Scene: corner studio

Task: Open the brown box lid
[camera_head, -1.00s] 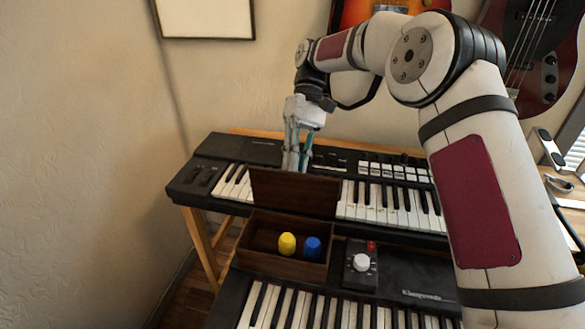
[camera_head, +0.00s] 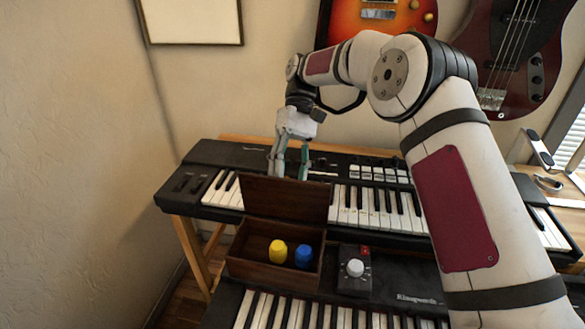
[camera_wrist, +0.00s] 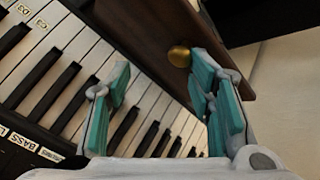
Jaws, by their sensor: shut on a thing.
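The brown box (camera_head: 240,268) stands at the front keyboard's back left, with its inside showing. Its brown lid (camera_head: 288,199) stands upright at the back edge; it also fills the top of the wrist view (camera_wrist: 150,40), with a brass knob (camera_wrist: 179,56). My gripper (camera_head: 290,172) is behind the lid, which hides its fingertips in the head view. In the wrist view my gripper (camera_wrist: 160,85) has its teal fingers spaced apart, the right one beside the knob. It is shut on the lid, though the contact is not clearly seen.
The rear keyboard (camera_head: 190,187) lies behind the lid; guitars hang on the wall.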

